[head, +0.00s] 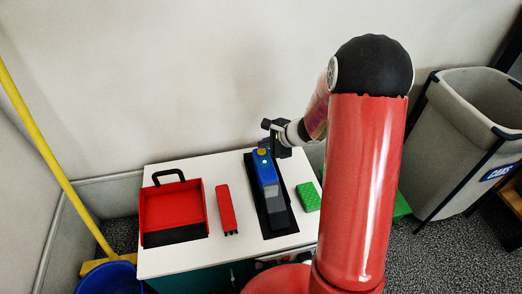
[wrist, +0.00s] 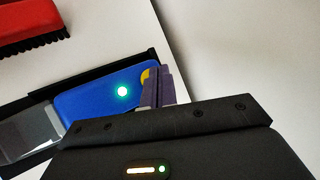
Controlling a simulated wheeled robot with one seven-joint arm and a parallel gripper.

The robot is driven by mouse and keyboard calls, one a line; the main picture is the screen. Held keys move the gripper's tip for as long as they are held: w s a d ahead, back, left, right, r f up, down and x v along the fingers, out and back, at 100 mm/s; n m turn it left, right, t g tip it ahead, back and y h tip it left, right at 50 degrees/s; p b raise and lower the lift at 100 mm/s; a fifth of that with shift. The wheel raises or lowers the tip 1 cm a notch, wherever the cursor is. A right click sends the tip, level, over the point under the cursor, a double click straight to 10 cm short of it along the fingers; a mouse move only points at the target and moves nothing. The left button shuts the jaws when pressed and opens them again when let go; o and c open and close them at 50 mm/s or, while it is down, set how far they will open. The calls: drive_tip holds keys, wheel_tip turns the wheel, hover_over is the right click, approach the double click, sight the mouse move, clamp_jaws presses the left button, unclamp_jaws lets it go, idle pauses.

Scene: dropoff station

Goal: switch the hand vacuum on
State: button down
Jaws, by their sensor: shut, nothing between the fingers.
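The hand vacuum (head: 265,172) is blue with a grey, see-through nose. It lies in a black holder (head: 281,231) on the white table, nose toward the front. In the wrist view, a green light glows on the blue body of the vacuum (wrist: 90,88). A yellow button (head: 262,152) sits at its back end; in the wrist view my fingers partly hide the button (wrist: 146,76). My gripper (head: 272,146) is shut and empty, with its fingertips (wrist: 158,84) at or just beside the button. I cannot tell whether they touch it.
A red dustpan (head: 170,206) and a red brush (head: 227,210) lie left of the vacuum on the table (head: 208,256). A green sponge (head: 307,197) lies to its right. The wall stands close behind. A blue bucket (head: 108,279) and a grey bin (head: 465,130) flank the table.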

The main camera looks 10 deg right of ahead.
sight(265, 152)
drive_tip(key=shift+r+p, duration=1.9)
drive_tip(key=shift+r, duration=1.15)
drive_tip(key=s+a+r+n+g+h, duration=0.1)
drive_tip(key=s+a+r+n, duration=0.2)
drive_tip(key=s+r+n, duration=0.3)
drive_tip(key=s+a+r+n+g, duration=0.1)
drive_tip(key=s+a+r+n, duration=0.2)
drive_tip(key=s+r+n, duration=0.35)
drive_tip(key=s+d+r+n+h, duration=0.2)
drive_tip(key=s+n, duration=0.1)
drive_tip(key=s, duration=0.6)
drive_tip(key=s+d+r+n+h, duration=0.3)
drive_tip(key=s, duration=0.6)
drive_tip(key=shift+r+t, duration=0.35)
drive_tip(key=shift+t, duration=0.05)
